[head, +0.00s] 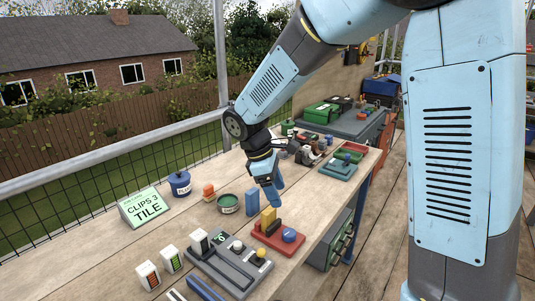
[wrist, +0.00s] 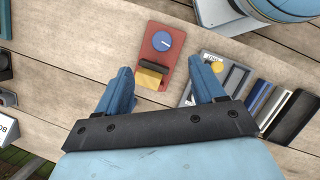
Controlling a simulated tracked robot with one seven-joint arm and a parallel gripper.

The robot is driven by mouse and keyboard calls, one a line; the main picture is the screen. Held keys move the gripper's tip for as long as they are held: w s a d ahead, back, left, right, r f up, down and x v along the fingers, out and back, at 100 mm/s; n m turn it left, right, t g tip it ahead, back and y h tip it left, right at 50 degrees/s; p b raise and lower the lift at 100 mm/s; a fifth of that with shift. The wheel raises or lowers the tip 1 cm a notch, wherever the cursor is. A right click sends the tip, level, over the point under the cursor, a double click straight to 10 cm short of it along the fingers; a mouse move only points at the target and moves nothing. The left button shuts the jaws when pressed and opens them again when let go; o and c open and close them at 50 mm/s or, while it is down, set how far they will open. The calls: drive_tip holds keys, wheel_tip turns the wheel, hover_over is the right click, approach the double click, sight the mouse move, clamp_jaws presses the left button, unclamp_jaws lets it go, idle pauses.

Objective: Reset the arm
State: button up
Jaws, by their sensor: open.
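My gripper (head: 270,178) hangs over the wooden workbench (head: 210,240) in the head view, above and behind a red block with a blue knob and a yellow piece. In the wrist view my gripper (wrist: 162,95) has its two blue fingers spread wide. Nothing is held between them. The red block (wrist: 166,42) with its blue dial and yellow piece (wrist: 149,79) lies on the bench below and beyond the fingertips. My arm reaches down from the upper right of the head view.
A grey tray (head: 225,275) with knobs, small labelled bottles (head: 171,259), a "CLIPS TILE" sign (head: 145,208), a blue jar (head: 180,184) and a green tin (head: 228,203) stand on the bench. Green cases (head: 322,112) sit at the back. A railing (head: 100,150) runs along the left.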

drive_tip(key=s+d+r+m+t+y, duration=0.1)
drive_tip(key=s+d+r+m, duration=0.25)
drive_tip(key=d+r, duration=0.2)
drive_tip(key=s+d+r+m+t+y, duration=0.1)
drive_tip(key=s+d+r+m+y, duration=0.1)
drive_tip(key=d+r+m, duration=0.4)
drive_tip(key=s+d+r+m+t+y, duration=0.1)
drive_tip(key=s+d+r+m+t, duration=0.2)
drive_tip(key=s+d+m, duration=0.3)
drive_tip(key=s+d, duration=0.3)
drive_tip(key=s, duration=0.3)
drive_tip(key=shift+d+r+t, duration=0.15)
drive_tip(key=shift+r+t, duration=0.15)
drive_tip(key=shift+t, duration=0.1)
